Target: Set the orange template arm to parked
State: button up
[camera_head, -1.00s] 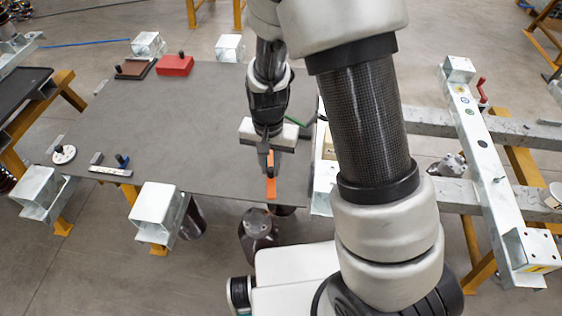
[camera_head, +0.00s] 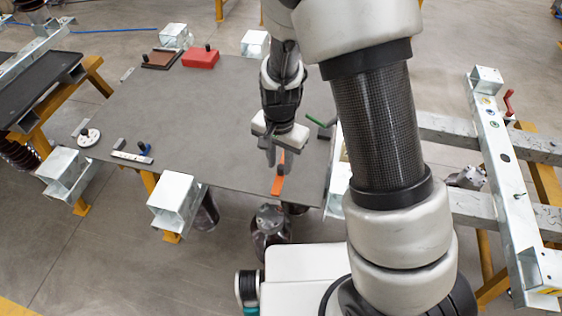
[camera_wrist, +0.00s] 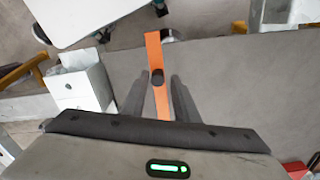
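The orange template arm (camera_head: 279,181) is a flat narrow bar near the front right edge of the grey table plate (camera_head: 215,140). My gripper (camera_head: 278,158) is over the bar, pointing down. How high the fingertips are above the bar is unclear. My gripper partly hides the bar in the head view.
A red block (camera_head: 201,58) and a brown plate (camera_head: 162,59) sit at the table's back left. A white disc (camera_head: 88,137) and a bar with a black knob (camera_head: 132,157) lie at the left edge. A green-tipped lever (camera_head: 321,124) stands close right of my gripper.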

jog(key=shift+o, duration=0.4)
notch_tip(320, 180, up, 17)
jog(key=p, duration=0.1)
jog(key=shift+r+p, duration=0.2)
jog(key=shift+p, duration=0.1)
dwell(0.3)
notch_tip(320, 180, up, 12)
jog(key=f+n+t+y+p, duration=0.1)
jog(key=n+t+p, duration=0.1)
jog(key=n, duration=0.1)
send_over(280, 166)
jog(key=s+d, duration=0.5)
jog(key=d, duration=0.2)
jog(key=s+d+r+n+t+h+p, duration=0.1)
jog(key=s+d+r+n+t, duration=0.2)
jog(key=s, duration=0.6)
notch_tip(280, 166, up, 4)
jog(key=d, duration=0.2)
jog(key=shift+d+f+t, duration=0.25)
jog(key=shift+d+t, duration=0.05)
jog(key=shift+d, duration=0.05)
